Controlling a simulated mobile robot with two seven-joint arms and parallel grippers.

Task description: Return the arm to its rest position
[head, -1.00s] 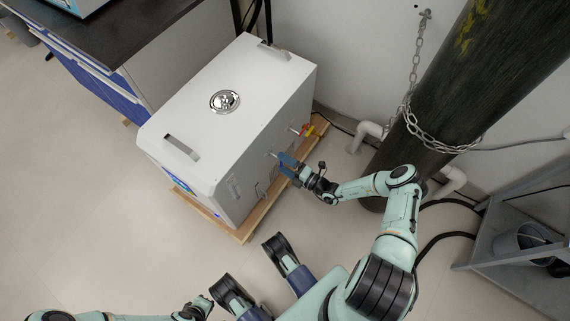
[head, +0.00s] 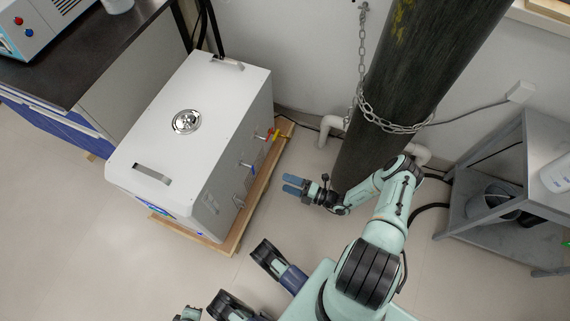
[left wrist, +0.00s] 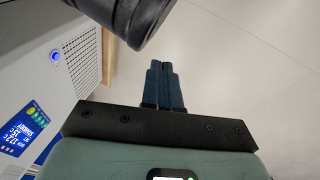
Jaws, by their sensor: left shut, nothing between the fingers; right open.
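My right arm (head: 384,205) reaches out from the bottom of the head view and bends left in front of the dark cylinder. Its gripper (head: 288,184) has blue fingers that are apart and empty, over bare floor to the right of the white distiller (head: 215,120). A gap separates them from the distiller's side. My left gripper (left wrist: 164,72) shows in the left wrist view with its blue fingers together and nothing between them. In the head view only a bit of my left arm (head: 188,313) shows at the bottom edge.
The distiller stands on a wooden base (head: 262,190), with small valves (head: 275,135) on its right side. A chained dark cylinder (head: 410,80) stands behind my right arm. A grey metal shelf (head: 490,205) is at the right, a dark-topped bench (head: 80,60) at upper left.

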